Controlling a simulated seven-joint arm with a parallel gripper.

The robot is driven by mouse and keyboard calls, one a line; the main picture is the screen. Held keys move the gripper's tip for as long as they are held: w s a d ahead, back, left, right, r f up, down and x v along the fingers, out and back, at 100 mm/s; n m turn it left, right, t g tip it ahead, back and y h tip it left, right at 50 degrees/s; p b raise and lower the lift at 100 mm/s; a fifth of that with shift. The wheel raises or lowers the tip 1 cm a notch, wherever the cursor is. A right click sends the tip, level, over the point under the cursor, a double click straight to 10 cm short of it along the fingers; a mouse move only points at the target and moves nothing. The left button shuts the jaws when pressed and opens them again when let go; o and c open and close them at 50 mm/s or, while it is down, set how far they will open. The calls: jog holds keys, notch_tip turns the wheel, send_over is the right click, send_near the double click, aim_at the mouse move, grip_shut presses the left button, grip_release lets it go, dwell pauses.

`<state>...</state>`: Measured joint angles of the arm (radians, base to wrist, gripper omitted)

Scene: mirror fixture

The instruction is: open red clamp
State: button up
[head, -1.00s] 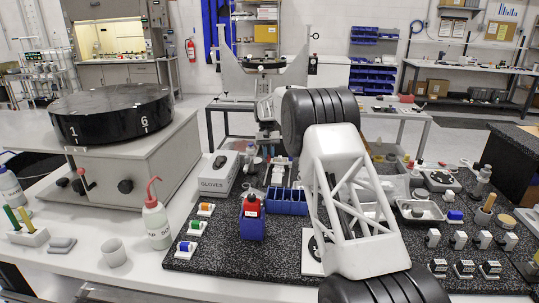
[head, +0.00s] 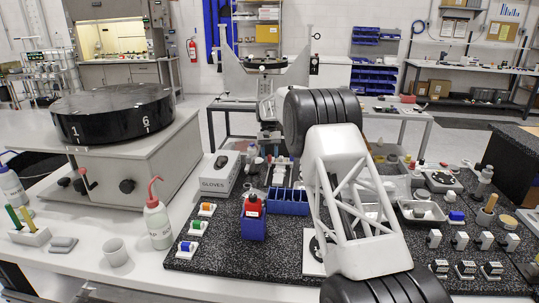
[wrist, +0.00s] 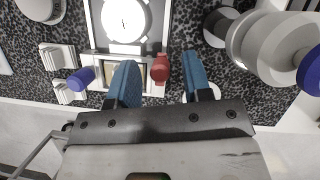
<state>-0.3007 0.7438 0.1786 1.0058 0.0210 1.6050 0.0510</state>
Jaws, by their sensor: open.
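In the wrist view, the mirror fixture has a pale frame with a round white disc (wrist: 125,18) and a small window below it. The red clamp (wrist: 161,68) is a small red knob at the window's right side. A blue knob (wrist: 81,78) sticks out at the left. My gripper (wrist: 161,82) is open, with its two blue fingers apart. In the picture the red knob lies between the fingertips; I see no clear contact. The left finger overlaps the fixture's lower edge. In the head view my arm hides part of the bench and I cannot make out my fingertips clearly.
In the wrist view, a large grey-white cylinder (wrist: 265,45) stands close at the right, and white blocks (wrist: 60,57) lie at the left.

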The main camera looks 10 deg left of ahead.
jog(key=shift+r, duration=0.1)
jog(key=v, duration=0.7)
jog(key=shift+w+r, duration=0.2)
jog(key=shift+r, duration=0.1)
dwell(0.3)
jog(key=s+d+r+t, duration=0.2)
jog(key=s+d+r, duration=1.1)
jog(key=s+r, duration=0.15)
jog(key=s+d+r+m+t+y, duration=0.15)
jog(key=s+d, duration=0.35)
jog(key=s, duration=0.5)
jog(key=s+d+r+h, duration=0.1)
jog(key=s+d+r, duration=0.25)
jog(key=s, duration=0.65)
jog(key=s+d+f+t, duration=0.15)
jog(key=s+d, duration=0.25)
jog(key=s, duration=0.7)
jog(key=s+d+f, duration=0.2)
jog(key=s+d, duration=0.2)
jog(key=s, duration=0.6)
jog(key=s+d+f+t, duration=0.1)
jog(key=s+f, duration=0.3)
jog(key=s, duration=0.5)
jog(key=s+d+f+m, duration=0.1)
jog(key=s+f, duration=0.4)
jog(key=s, duration=0.5)
jog(key=shift+d+f+t, duration=0.25)
jog(key=shift+d+t, duration=0.15)
jog(key=shift+d, duration=0.25)
